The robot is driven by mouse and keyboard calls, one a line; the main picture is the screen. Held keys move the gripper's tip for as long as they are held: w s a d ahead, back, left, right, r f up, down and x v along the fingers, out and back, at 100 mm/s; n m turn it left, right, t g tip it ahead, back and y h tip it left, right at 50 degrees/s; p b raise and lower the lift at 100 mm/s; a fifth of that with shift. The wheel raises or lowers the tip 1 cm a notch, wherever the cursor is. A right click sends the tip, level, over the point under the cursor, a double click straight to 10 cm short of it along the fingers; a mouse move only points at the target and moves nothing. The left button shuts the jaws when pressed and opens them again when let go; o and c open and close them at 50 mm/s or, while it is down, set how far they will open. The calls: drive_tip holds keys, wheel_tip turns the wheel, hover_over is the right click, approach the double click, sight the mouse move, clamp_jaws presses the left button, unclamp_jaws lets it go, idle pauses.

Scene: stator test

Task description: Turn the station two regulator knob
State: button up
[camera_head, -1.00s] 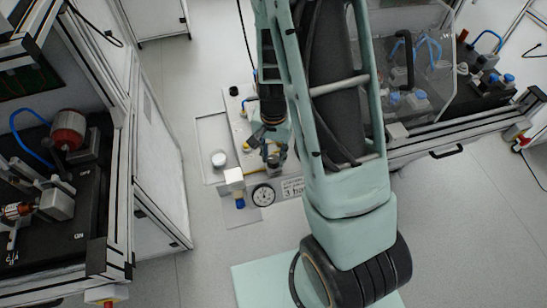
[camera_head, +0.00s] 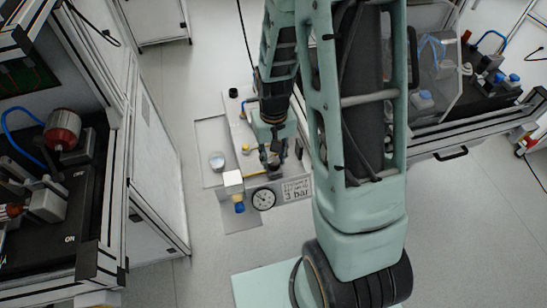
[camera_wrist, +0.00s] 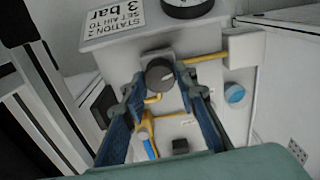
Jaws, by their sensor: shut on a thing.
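The regulator knob (camera_wrist: 160,75) is a dark round knob with a light mark on its face. In the wrist view it sits between yellow pipes on a white panel. My gripper (camera_wrist: 159,77) has its blue-grey fingers on either side of the knob and is shut on it. In the head view my gripper (camera_head: 271,163) is low over the panel, and its fingers hide the knob. A sign (camera_wrist: 113,18) reads "STATION 2 SET AIR TO 3 bar". A round gauge (camera_head: 263,198) is beside the sign; its needle is too small to read for certain.
A small round white-topped part (camera_head: 217,161) is farther left. Workbenches with equipment stand on both sides, with a red motor (camera_head: 62,130) at left. Grey floor (camera_head: 450,240) is clear at lower right.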

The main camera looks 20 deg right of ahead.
sight(273, 160)
idle(0.4)
drive_tip(key=o, duration=1.1)
drive_tip(key=shift+o, duration=0.2)
wheel_tip(273, 160, up, 12)
